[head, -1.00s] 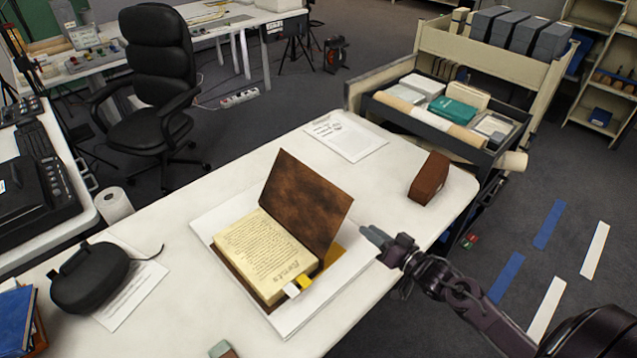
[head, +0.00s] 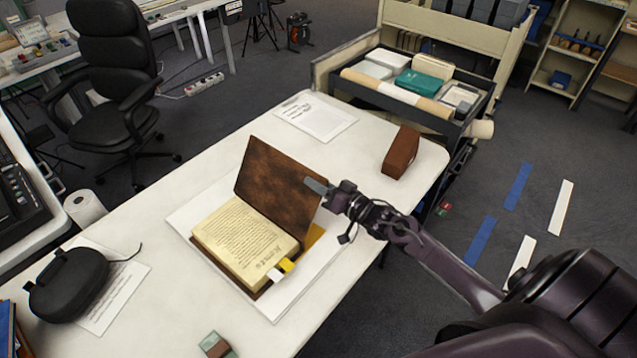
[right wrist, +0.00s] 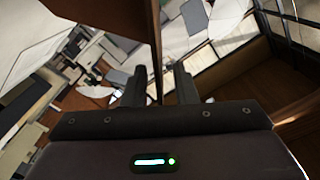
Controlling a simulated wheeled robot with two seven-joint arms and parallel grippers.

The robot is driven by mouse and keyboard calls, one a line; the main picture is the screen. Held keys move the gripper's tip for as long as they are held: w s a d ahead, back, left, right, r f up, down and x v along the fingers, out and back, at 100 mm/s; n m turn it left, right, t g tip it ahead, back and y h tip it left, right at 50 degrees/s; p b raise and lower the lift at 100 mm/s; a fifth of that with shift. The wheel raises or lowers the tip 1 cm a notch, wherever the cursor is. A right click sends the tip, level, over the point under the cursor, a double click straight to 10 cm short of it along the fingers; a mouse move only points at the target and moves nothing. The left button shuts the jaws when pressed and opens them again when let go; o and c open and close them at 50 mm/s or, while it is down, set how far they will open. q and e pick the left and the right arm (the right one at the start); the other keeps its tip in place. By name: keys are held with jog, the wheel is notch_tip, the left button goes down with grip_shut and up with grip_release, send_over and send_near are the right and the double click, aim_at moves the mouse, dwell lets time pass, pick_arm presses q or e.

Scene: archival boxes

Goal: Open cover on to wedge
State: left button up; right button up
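An old book with handwritten yellowed pages (head: 245,238) lies open on a white board (head: 183,218). Its brown mottled cover (head: 275,182) stands raised, leaning back to the right. My right gripper (head: 318,187) is at the cover's right edge. In the right wrist view, the cover (right wrist: 156,45) shows edge-on between the two spread fingers of the gripper (right wrist: 158,88); I see a gap beside it, and no clear grip. A reddish-brown wedge block (head: 400,152) stands on the table to the right of the book. My left gripper is not in view.
White and yellow tabs (head: 281,268) stick out at the book's lower edge. The white table (head: 350,165) also bears a printed sheet (head: 315,117), a black case (head: 68,285) and a small green-and-brown block (head: 215,345). A cart (head: 350,62) stands behind its far end.

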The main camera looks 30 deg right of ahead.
grip_shut()
dwell(1.4)
